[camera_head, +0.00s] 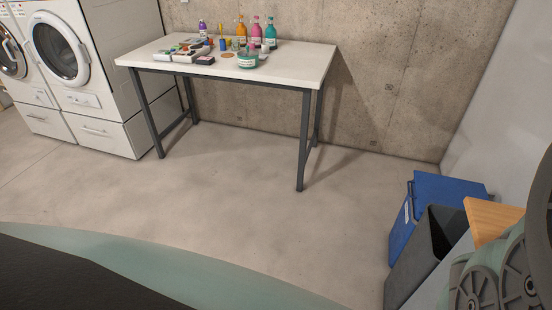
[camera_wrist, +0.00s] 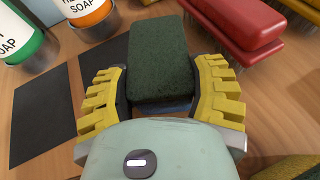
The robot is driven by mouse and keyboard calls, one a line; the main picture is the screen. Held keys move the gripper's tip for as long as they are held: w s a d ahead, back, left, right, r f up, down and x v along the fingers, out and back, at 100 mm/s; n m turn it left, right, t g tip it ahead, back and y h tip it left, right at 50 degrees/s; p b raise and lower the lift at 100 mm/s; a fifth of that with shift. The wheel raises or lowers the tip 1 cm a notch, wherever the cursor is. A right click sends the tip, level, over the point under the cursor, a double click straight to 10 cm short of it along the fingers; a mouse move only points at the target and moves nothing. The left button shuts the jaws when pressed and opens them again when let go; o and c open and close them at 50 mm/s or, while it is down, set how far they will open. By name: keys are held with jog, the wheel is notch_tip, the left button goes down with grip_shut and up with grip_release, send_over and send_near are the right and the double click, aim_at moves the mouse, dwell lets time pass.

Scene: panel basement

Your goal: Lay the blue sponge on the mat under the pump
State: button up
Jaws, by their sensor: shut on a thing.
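In the wrist view my gripper (camera_wrist: 160,78) has its yellow ribbed fingers closed on both sides of a block-shaped sponge (camera_wrist: 160,55). The sponge shows a dark green scouring face, with a bluish strip at its near edge. Whether it touches the wooden surface below is unclear. The head view does not show my gripper.
Red brushes (camera_wrist: 235,30) lie close right of the sponge. A wooden top (camera_head: 490,218) shows at the right of the head view, beside a dark bin (camera_head: 432,250) and a blue bin (camera_head: 445,190). A white table (camera_head: 290,62) holds bottles and small items. The floor between is clear.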

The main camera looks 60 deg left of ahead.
jog(key=shift+f, duration=0.2)
jog(key=o, duration=0.8)
jog(key=shift+r, duration=0.15)
